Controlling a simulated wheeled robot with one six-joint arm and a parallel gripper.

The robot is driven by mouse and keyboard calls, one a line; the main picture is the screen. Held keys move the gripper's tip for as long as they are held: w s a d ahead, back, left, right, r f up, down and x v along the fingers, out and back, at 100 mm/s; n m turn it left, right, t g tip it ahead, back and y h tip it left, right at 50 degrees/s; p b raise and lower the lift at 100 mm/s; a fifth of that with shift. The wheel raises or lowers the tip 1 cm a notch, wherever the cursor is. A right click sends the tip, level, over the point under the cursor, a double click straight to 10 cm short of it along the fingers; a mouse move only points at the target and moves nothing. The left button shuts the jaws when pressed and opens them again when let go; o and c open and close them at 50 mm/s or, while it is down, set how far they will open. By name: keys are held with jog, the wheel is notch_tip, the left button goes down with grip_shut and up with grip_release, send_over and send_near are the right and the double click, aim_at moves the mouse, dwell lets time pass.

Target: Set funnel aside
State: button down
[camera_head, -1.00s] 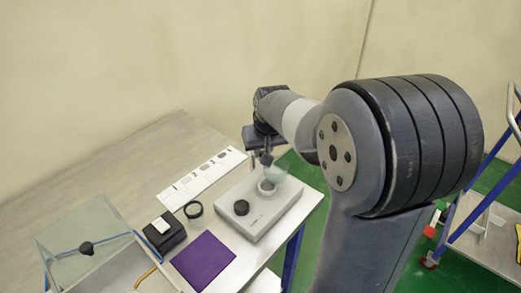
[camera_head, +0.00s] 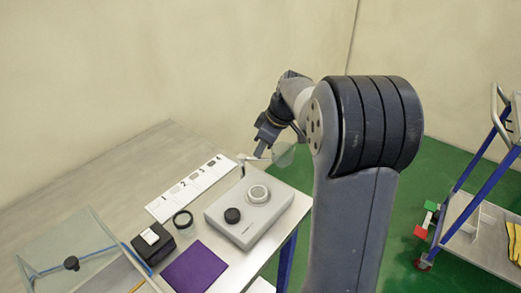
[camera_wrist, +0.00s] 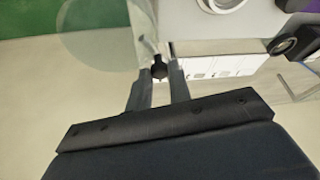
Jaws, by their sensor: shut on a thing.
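The funnel (camera_head: 284,155) is a pale, see-through piece in the head view, up in the air at the back right of the grey device. My gripper (camera_head: 257,152) is beside it, jaws shut on its small dark grip. In the wrist view the funnel's clear wide part (camera_wrist: 98,35) shows at upper left, and the dark grip (camera_wrist: 158,69) sits between the fingertips (camera_wrist: 161,77). The grey device (camera_head: 225,222) stands on the table with a white ring (camera_head: 258,194) on top, its opening uncovered, and a black cap (camera_head: 232,215) beside the ring.
A black ring (camera_head: 183,221), a white card strip (camera_head: 190,189), a black box (camera_head: 149,248), a purple mat (camera_head: 194,267) and a clear bin (camera_head: 75,232) occupy the table (camera_head: 125,168). The back left of the table is bare. A blue-framed cart (camera_head: 470,208) stands at right.

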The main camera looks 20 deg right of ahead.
jog(key=shift+w+d+n+g, duration=0.25)
jog(key=shift+w+n, duration=0.25)
jog(key=shift+n, duration=0.5)
jog(key=c, duration=1.3)
grip_release()
jog(key=v, duration=1)
jog(key=shift+d+r, duration=0.2)
jog(key=shift+r, duration=0.15)
jog(key=shift+f, duration=0.1)
